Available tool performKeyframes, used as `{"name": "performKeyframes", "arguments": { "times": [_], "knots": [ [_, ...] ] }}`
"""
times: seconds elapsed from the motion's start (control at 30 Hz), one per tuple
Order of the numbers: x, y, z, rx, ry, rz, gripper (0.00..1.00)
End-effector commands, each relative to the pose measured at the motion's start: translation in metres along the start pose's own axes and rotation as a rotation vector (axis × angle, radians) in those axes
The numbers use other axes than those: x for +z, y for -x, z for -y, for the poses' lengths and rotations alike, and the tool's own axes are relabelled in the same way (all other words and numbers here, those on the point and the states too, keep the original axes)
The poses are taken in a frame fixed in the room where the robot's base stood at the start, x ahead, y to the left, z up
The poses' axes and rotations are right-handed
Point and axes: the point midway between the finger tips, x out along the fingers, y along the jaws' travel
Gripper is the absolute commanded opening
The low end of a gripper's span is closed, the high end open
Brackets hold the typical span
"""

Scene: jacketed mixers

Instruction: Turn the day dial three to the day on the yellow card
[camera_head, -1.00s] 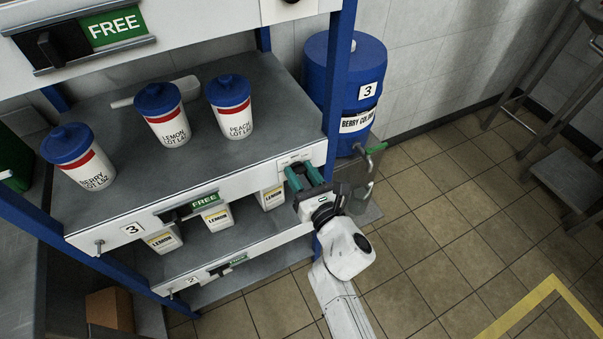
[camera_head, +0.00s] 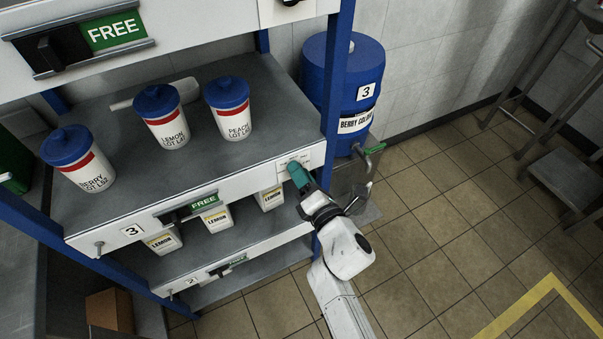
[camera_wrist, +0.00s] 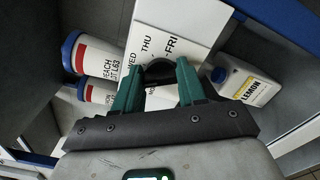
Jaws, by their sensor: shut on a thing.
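My gripper (camera_head: 300,175) has green fingers and is at the right end of the white front edge of the shelf marked 3. In the wrist view, my gripper (camera_wrist: 159,76) is shut on a dark round knob, the day dial (camera_wrist: 158,68), on a white panel. The letters WED, THU and FRI are readable around the dial, tilted in the picture. The fingers hide part of the dial and its lower labels, so I cannot tell which day it points to. I cannot make out a yellow card in either view.
Berry, lemon (camera_head: 168,128) and peach (camera_head: 237,120) tubs with blue lids stand on the shelf (camera_head: 200,165). White lemon bottles (camera_head: 272,199) stand below. A blue barrel (camera_head: 319,68) stands behind the blue post.

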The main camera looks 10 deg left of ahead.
Motion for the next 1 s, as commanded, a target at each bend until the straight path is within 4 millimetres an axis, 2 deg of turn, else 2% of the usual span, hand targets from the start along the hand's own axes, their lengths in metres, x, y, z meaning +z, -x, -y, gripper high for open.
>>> {"name": "performKeyframes", "arguments": {
  "times": [1.0],
  "knots": [
    [-0.0009, 0.0002, 0.0041, -0.003, -0.967, 0.002, 0.10]
  ]
}}
